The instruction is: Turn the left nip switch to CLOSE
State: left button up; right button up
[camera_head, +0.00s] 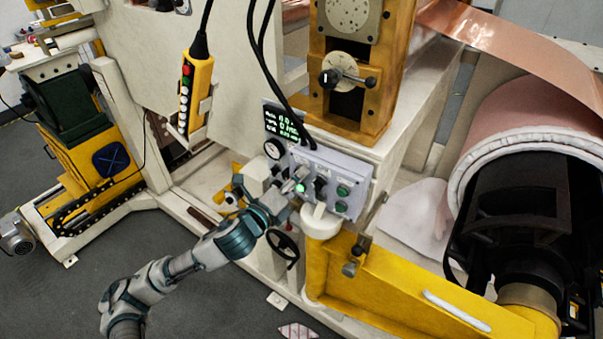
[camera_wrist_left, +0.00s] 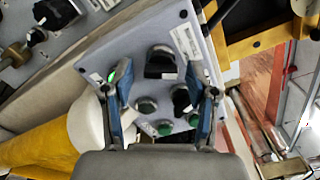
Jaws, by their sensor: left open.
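The grey control box (camera_head: 357,178) stands on the machine's front, with black knobs and green buttons on its face. My left gripper (camera_head: 292,190) is at the box's left side and hides part of that face. In the left wrist view, the gripper's two blue-grey fingers (camera_wrist_left: 160,92) are spread, with nothing held between them. A large black switch knob (camera_wrist_left: 160,62) shows beyond the gap, and a second black knob (camera_wrist_left: 181,98) is close to the right finger. The labels are too small to read, so I cannot tell which knob is the left nip switch. My right gripper is out of view.
A yellow pendant (camera_head: 195,95) hangs at the upper left. Black cables run down to the box. A round gauge (camera_head: 273,148) and a green-lit display (camera_head: 284,123) are left of it. A black handwheel (camera_head: 283,247) is below, and a yellow beam (camera_head: 390,290) lies at lower right.

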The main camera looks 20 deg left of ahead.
pick_arm(q)
jog(key=shift+s+a+r, duration=0.1)
jog(key=shift+a, duration=0.45)
jog(key=shift+d, duration=0.1)
jog(key=c, duration=0.7)
jog(key=shift+d, duration=0.2)
grip_shut()
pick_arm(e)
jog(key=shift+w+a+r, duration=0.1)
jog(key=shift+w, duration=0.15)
